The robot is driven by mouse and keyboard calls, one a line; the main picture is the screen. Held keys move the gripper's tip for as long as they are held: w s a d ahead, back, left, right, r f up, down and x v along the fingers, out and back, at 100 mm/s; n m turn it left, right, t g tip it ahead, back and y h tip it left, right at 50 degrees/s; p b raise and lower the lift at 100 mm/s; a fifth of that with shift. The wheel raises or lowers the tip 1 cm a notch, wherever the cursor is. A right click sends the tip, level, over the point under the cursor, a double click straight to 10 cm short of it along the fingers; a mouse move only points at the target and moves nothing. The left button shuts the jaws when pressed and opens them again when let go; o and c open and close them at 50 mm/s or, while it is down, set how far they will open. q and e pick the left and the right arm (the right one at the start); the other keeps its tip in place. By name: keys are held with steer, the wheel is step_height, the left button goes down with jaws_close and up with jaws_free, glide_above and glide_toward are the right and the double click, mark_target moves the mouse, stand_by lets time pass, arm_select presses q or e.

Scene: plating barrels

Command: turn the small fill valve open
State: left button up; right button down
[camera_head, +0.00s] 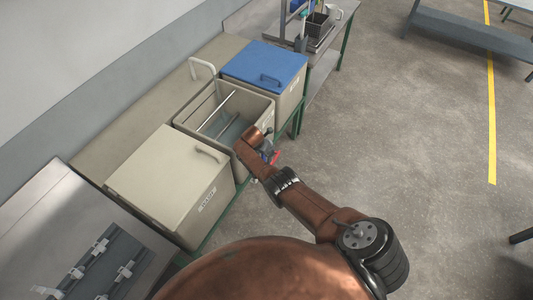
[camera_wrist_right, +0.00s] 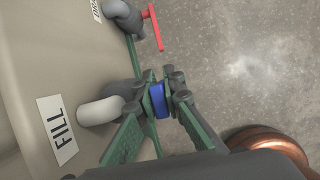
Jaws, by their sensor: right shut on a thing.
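The small fill valve shows in the right wrist view, with a grey body, a pale pipe stub (camera_wrist_right: 101,111) and a blue handle (camera_wrist_right: 158,100). It sticks out from the tank wall beside a label reading FILL (camera_wrist_right: 57,130). My right gripper (camera_wrist_right: 166,95) is shut on the blue handle, with its green fingers on either side. The fingers hide part of the valve body. In the head view my right gripper (camera_head: 266,149) is at the front of the open middle tank (camera_head: 250,101), and the valve is too small to make out there. My left gripper is in neither view.
A second valve with a red handle (camera_wrist_right: 156,27) stands close by on the same wall. A lidded beige tank (camera_head: 168,178) and a blue-lidded tank (camera_head: 262,64) flank the open one.

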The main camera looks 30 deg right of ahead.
steer(key=shift+w+d+r, duration=0.1)
steer(key=shift+w+r, duration=0.1)
steer(key=shift+w, duration=0.05)
steer(key=c, duration=2)
jaws_free()
steer(key=shift+f, duration=0.15)
steer(key=shift+c, duration=0.2)
steer(key=shift+s, duration=0.15)
steer(key=v, duration=1.2)
